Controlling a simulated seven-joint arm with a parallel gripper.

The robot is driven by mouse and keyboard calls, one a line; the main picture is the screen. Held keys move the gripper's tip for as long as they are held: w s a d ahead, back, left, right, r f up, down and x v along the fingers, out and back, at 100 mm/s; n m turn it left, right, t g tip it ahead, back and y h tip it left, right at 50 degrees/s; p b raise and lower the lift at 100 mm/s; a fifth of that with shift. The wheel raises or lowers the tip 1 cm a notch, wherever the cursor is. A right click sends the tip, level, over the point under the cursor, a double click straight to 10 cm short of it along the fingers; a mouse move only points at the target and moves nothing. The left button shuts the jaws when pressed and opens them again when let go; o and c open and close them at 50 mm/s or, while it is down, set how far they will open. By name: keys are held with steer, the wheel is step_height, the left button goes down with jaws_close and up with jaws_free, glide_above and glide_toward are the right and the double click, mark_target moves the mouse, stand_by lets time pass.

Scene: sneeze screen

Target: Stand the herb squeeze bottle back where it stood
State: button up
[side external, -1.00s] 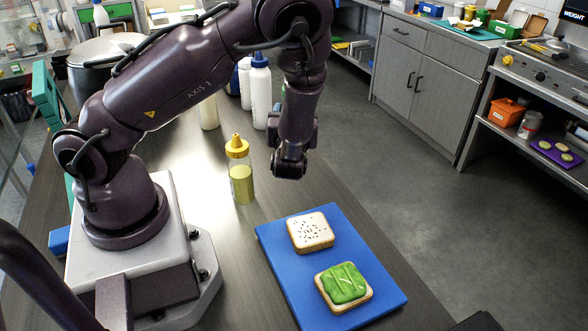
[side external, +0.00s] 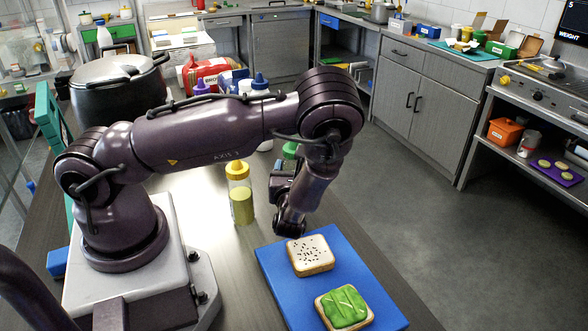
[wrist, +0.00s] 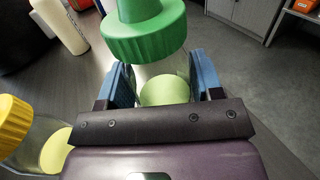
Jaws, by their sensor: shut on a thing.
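My gripper (wrist: 163,85) is shut on the green-capped squeeze bottle (wrist: 150,35), with a blue-padded finger on each side of its clear body. Pale green contents show low in the bottle in the wrist view. In the side view only its green cap (side external: 290,150) shows clearly, behind my wrist; the body and its base are mostly hidden. I cannot tell whether the base touches the table. A yellow-capped squeeze bottle (side external: 240,195) stands upright to the left of my gripper, and also shows at the wrist view's left edge (wrist: 18,130).
A blue board (side external: 275,285) with two topped bread slices (side external: 310,255) lies in front of my wrist. Behind my arm stand blue- and purple-capped bottles (side external: 260,82) and a large pot (side external: 115,95). The table's right edge is close to my gripper.

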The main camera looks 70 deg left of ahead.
steer(key=o, duration=1.1)
